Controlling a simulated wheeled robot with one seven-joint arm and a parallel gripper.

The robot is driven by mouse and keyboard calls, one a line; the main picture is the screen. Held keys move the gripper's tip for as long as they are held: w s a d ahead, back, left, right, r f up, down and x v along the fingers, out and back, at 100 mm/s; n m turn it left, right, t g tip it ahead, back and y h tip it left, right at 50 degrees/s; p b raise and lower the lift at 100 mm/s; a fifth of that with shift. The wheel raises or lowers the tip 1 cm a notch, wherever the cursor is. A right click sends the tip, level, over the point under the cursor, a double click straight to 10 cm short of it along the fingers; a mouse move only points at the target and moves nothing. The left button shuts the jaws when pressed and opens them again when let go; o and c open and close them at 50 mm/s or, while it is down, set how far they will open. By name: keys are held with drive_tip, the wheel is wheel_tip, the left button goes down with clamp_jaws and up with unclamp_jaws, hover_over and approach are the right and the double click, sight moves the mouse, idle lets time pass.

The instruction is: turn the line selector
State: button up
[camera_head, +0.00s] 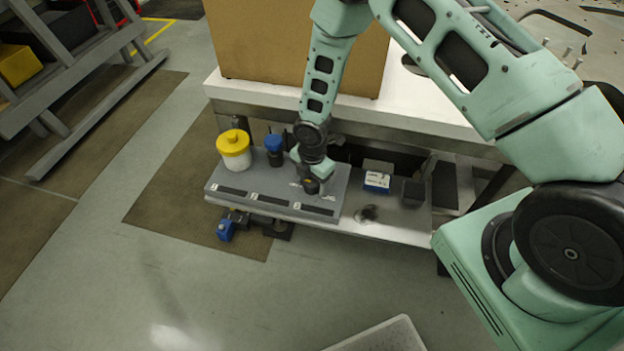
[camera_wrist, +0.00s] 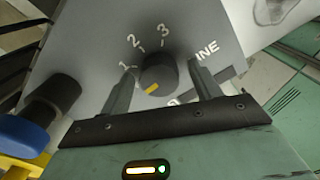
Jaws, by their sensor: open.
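The line selector is a round dark knob (camera_wrist: 162,72) on a grey plate (camera_wrist: 95,45), seen in the wrist view. A yellow mark on the knob points down and left in that view. White numerals 1, 2 and 3 run around its upper left, and part of the word LINE shows at right. My gripper (camera_wrist: 163,68) is open, with one finger on each side of the knob; I cannot tell whether either touches it. In the head view my gripper (camera_head: 312,178) is over the right part of the plate (camera_head: 228,184) and hides the knob.
A white canister with a yellow cap (camera_head: 234,150) and a blue-topped dark knob (camera_head: 273,146) stand left of my gripper. A small blue and white box (camera_head: 377,181) lies at right. A table (camera_head: 425,117) carrying a large brown box (camera_head: 270,50) stands behind.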

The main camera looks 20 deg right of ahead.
drive_tip(key=c, duration=1)
drive_tip(key=shift+m, duration=0.3)
drive_tip(key=m+b, duration=0.2)
drive_tip(key=m, duration=0.1)
drive_tip(key=shift+f, duration=0.1)
drive_tip(key=m+b, duration=0.3)
drive_tip(key=m, duration=0.2)
drive_tip(key=shift+m, duration=0.4)
drive_tip(key=m+b, duration=0.1)
drive_tip(key=m, duration=0.3)
drive_tip(key=shift+m, duration=0.3)
drive_tip(key=shift+m+b, duration=0.7)
drive_tip(key=shift+m, duration=1.1)
